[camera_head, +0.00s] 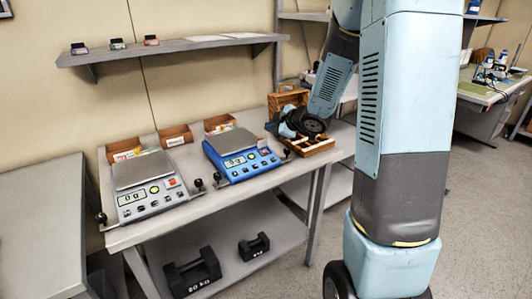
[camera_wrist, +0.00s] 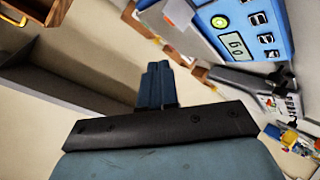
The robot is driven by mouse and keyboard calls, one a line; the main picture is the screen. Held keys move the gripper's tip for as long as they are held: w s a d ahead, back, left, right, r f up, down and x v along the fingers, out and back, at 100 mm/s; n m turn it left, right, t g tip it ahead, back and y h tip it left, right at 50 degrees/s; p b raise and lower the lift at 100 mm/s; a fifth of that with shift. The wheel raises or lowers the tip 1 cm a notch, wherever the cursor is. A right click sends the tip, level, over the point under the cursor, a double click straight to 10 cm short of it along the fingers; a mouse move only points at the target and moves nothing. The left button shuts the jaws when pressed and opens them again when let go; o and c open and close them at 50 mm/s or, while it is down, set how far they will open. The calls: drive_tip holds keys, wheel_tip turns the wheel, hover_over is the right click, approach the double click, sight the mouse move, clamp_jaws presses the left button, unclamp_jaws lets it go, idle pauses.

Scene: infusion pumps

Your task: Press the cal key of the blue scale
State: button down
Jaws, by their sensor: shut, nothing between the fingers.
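The blue scale (camera_head: 232,174) stands on the bench with a steel pan and a lit display. Its front panel carries several small keys, and their labels are too small to read, so I cannot tell which is the cal key. Its panel also shows in the wrist view (camera_wrist: 283,22), at the upper right, with the display, keys and a round yellow-green mark. My gripper (camera_wrist: 157,68) is shut and empty, apart from the panel in the wrist view. In the head view my gripper (camera_head: 276,128) is just right of the blue scale, small and partly hidden by my wrist.
A grey scale (camera_head: 153,198) stands left of the blue one. A wooden weight tray (camera_head: 318,147) lies to its right under my wrist. Small bins (camera_head: 175,137) line the bench back. A wall shelf (camera_head: 180,50) hangs above. Black weights (camera_head: 193,272) lie on the lower shelf.

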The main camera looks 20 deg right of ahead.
sight(268, 156)
drive_tip(key=shift+w+a+f, duration=0.1)
drive_tip(key=shift+w+f, duration=0.25)
drive_tip(key=shift+f, duration=1.05)
drive_tip(key=shift+w+a+f, duration=0.15)
drive_tip(key=shift+w+f, duration=0.25)
drive_tip(key=shift+f, duration=1)
drive_tip(key=shift+w+a+f, duration=0.1)
drive_tip(key=shift+w+f, duration=0.25)
drive_tip(key=shift+f, duration=1.05)
drive_tip(key=shift+f, duration=0.15)
drive_tip(key=shift+f, duration=0.2)
drive_tip(key=shift+a+f, duration=0.1)
drive_tip(key=shift+f, duration=0.25)
drive_tip(key=shift+r, duration=0.2)
drive_tip(key=shift+s+r, duration=0.1)
drive_tip(key=shift+r, duration=0.45)
drive_tip(key=shift+s+d+r, duration=0.1)
drive_tip(key=shift+s+r, duration=0.1)
drive_tip(key=shift+r, duration=0.6)
drive_tip(key=shift+s+d+r, duration=0.1)
drive_tip(key=shift+s+r, duration=0.15)
drive_tip(key=shift+r, duration=0.55)
drive_tip(key=shift+s+d+r, duration=0.1)
drive_tip(key=shift+s+r, duration=0.1)
drive_tip(key=shift+r, duration=0.6)
